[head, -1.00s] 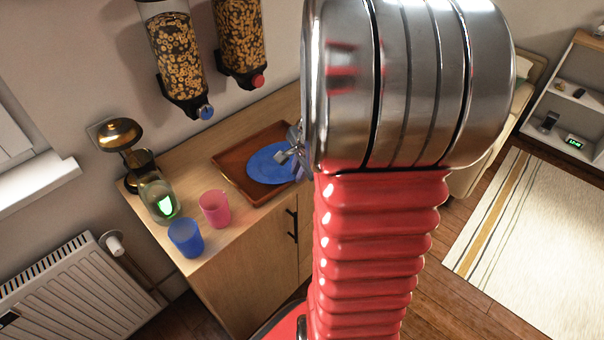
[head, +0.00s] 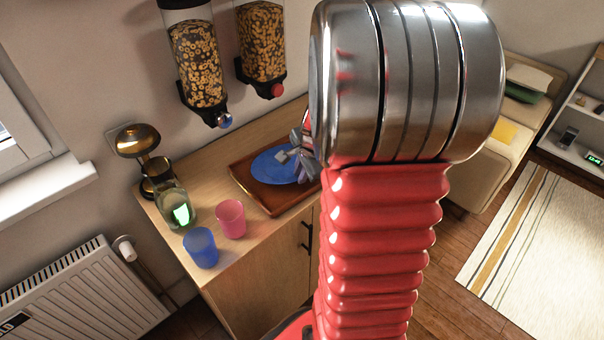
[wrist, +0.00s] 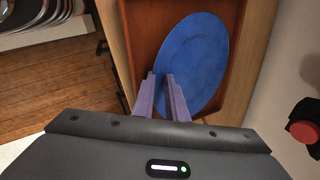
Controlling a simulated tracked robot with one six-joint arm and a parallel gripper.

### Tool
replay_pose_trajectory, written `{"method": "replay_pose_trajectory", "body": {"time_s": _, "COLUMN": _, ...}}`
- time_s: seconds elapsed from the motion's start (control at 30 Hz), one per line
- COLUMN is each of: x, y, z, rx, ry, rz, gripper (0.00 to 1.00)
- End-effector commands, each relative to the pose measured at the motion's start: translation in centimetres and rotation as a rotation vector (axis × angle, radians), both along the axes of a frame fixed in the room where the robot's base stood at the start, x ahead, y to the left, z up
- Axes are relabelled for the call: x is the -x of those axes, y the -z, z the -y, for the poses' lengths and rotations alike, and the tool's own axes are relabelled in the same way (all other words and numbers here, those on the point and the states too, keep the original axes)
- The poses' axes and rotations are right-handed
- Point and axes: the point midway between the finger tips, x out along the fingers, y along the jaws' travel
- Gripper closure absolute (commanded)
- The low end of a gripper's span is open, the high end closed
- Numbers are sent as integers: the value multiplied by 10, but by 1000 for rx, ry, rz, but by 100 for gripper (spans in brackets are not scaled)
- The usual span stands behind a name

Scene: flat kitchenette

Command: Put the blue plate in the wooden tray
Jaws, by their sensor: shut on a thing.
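The blue plate (head: 272,167) shows over the wooden tray (head: 262,206) on the counter in the head view. In the wrist view the plate (wrist: 200,50) appears within the outline of the brown tray (wrist: 146,22). My gripper (wrist: 164,82) is shut on the plate's near edge. In the head view my gripper (head: 297,155) is at the plate's right side, partly hidden by my arm. I cannot tell whether the plate touches the tray floor.
A pink cup (head: 231,219), a blue cup (head: 201,248), a glass jar with a green glow (head: 176,208) and a brass lamp (head: 140,142) stand left of the tray. Two cereal dispensers (head: 196,62) (head: 262,45) hang on the wall above the counter.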

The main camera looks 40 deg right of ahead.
Motion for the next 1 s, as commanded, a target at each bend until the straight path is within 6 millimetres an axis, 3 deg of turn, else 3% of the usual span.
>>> {"method": "replay_pose_trajectory", "body": {"time_s": 0.07, "x": 0, "y": 1, "z": -1, "rx": -1, "ry": 0, "rz": -2, "gripper": 100}}
{"method": "replay_pose_trajectory", "body": {"time_s": 0.1, "x": 1, "y": 1, "z": 0, "rx": -1, "ry": 0, "rz": -2, "gripper": 86}}
{"method": "replay_pose_trajectory", "body": {"time_s": 0.4, "x": 0, "y": 0, "z": 1, "rx": 0, "ry": 1, "rz": 0, "gripper": 66}}
{"method": "replay_pose_trajectory", "body": {"time_s": 0.77, "x": 1, "y": -2, "z": 1, "rx": 0, "ry": 2, "rz": 1, "gripper": 66}}
{"method": "replay_pose_trajectory", "body": {"time_s": 1.0, "x": 8, "y": -20, "z": 0, "rx": 1, "ry": 4, "rz": 3, "gripper": 66}}
